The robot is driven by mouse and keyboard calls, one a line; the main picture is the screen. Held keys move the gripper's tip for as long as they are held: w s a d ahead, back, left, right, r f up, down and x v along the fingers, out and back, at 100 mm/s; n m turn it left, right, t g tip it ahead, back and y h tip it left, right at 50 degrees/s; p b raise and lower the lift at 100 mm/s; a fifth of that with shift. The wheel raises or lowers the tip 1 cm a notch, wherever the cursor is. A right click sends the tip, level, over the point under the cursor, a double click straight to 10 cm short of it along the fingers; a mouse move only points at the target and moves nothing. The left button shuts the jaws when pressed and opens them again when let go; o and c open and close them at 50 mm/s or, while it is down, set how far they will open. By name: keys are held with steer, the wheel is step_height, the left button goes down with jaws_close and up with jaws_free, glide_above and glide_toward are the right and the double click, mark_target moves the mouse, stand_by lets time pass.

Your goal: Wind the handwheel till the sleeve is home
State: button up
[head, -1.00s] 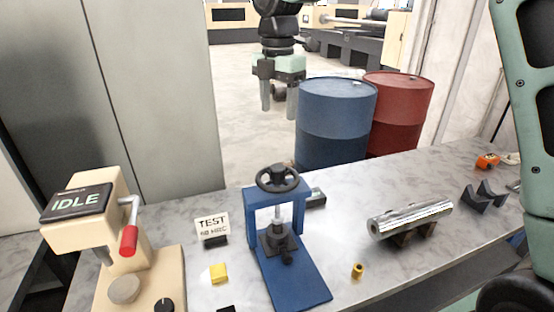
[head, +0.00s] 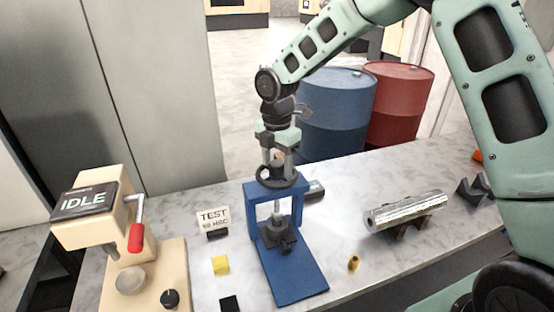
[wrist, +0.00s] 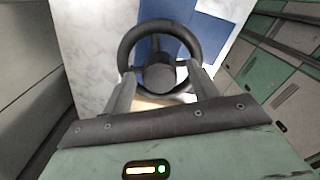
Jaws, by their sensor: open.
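The black handwheel (head: 277,177) tops a blue press frame (head: 298,272) on the bench. In the wrist view the handwheel (wrist: 128,45) lies beyond my fingers, with its round hub between the fingertips. My gripper (head: 278,168) is open and points down at the wheel, one finger to each side of the hub. It also shows in the wrist view (wrist: 161,78). I cannot tell whether the fingers touch the hub. Below the wheel, a pale screw runs down to a dark block (head: 277,235) inside the frame. A small brass sleeve (head: 353,263) stands on the bench to the right.
A beige tester (head: 90,225) reading IDLE stands at left, beside a TEST card (head: 213,218) and a yellow block (head: 220,265). A shiny cylinder (head: 405,212) rests on supports at right. Blue (head: 340,110) and red (head: 400,100) barrels stand behind the bench.

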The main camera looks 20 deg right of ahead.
steer(key=shift+c, duration=0.2)
steer(key=c, duration=0.9)
steer(key=shift+c, duration=0.2)
steer(key=shift+m, duration=0.4)
